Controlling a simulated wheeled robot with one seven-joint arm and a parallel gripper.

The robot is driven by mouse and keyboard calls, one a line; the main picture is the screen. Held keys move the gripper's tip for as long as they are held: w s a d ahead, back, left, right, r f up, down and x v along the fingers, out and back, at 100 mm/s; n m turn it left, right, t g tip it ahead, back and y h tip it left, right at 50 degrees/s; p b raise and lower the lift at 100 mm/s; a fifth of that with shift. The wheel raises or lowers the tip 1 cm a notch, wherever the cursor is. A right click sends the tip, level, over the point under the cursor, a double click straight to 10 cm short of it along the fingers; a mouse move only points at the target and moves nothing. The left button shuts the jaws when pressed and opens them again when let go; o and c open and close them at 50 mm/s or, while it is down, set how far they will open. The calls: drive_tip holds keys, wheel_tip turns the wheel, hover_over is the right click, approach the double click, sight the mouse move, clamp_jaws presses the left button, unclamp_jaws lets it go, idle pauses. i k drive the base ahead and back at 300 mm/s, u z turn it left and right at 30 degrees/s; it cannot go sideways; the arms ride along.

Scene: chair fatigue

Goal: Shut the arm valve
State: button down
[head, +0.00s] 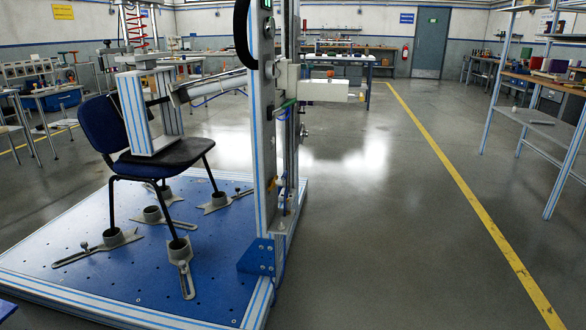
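The chair test rig's upright column (262,150) stands at the centre of the head view. Small fittings with a blue air tube (283,112) sit on its right side, below a grey block. A white horizontal box (325,90) sticks out to the right, with a small red knob (330,74) on top. I cannot tell which fitting is the arm valve or how its handle is set. A cylinder arm (208,86) reaches left from the column towards a blue chair (103,125). My gripper is not in view.
The rig's blue base plate (130,270) fills the lower left, with the chair's legs in metal cups. Grey floor right of the rig is clear up to a yellow line (470,195). A workbench (545,85) stands at the right. A grey door (430,45) is at the back.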

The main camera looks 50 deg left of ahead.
sight(284, 177)
drive_tip(key=u, duration=0.5)
drive_tip(key=i, duration=1.5)
drive_tip(key=u, duration=1.85)
drive_tip(key=i, duration=0.75)
drive_tip(key=u, duration=0.9)
